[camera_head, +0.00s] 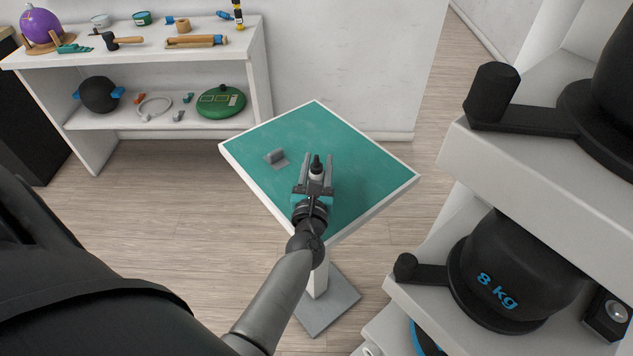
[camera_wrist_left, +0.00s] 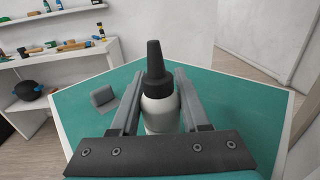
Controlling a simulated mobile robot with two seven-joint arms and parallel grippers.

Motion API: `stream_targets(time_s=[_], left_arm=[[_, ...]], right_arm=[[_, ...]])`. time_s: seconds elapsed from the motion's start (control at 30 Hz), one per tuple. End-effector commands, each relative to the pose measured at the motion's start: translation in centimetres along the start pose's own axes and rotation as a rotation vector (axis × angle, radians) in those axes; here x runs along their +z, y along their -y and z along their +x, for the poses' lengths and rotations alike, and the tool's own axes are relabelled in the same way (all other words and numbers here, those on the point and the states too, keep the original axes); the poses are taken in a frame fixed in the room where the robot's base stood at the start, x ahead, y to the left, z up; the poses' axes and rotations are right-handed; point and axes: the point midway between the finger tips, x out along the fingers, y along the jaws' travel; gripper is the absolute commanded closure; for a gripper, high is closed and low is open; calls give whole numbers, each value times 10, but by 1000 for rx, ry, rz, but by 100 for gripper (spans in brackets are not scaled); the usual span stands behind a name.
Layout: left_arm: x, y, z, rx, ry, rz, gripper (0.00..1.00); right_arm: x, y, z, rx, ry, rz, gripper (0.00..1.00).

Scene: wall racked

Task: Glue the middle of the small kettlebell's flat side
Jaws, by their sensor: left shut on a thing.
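My left gripper (camera_head: 318,158) is over the green table top, its two fingers on either side of a white bottle with a black nozzle cap (camera_head: 316,170). In the left wrist view the bottle (camera_wrist_left: 160,112) stands upright between the fingers (camera_wrist_left: 157,72). A small grey piece (camera_head: 276,157) lies on the table to the left of the gripper, apart from it; it has a flat part and a raised block. It also shows in the left wrist view (camera_wrist_left: 104,97). I cannot tell whether this piece is the small kettlebell. My right gripper is out of view.
The green-topped table (camera_head: 362,168) has free room around the grey piece. A white shelf (camera_head: 85,60) at the back left holds tools, a purple ball and a black ball (camera_head: 100,95). A rack with a black 8 kg weight (camera_head: 520,265) stands close on the right.

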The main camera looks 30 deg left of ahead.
Motion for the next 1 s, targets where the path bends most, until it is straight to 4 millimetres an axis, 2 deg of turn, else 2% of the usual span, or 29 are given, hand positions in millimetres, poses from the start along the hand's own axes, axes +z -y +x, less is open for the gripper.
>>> stream_targets(time_s=[0.03,0.27,0.3,0.73,1.0], left_arm=[[0,0,0,0,0,0,73],[0,0,0,0,-1,0,99],[0,0,0,0,-1,-1,100],[2,0,0,0,0,-1,100],[22,0,0,0,1,-2,100]], right_arm=[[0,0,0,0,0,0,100],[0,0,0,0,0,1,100],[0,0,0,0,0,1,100],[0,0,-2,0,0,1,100],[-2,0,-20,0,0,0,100]])
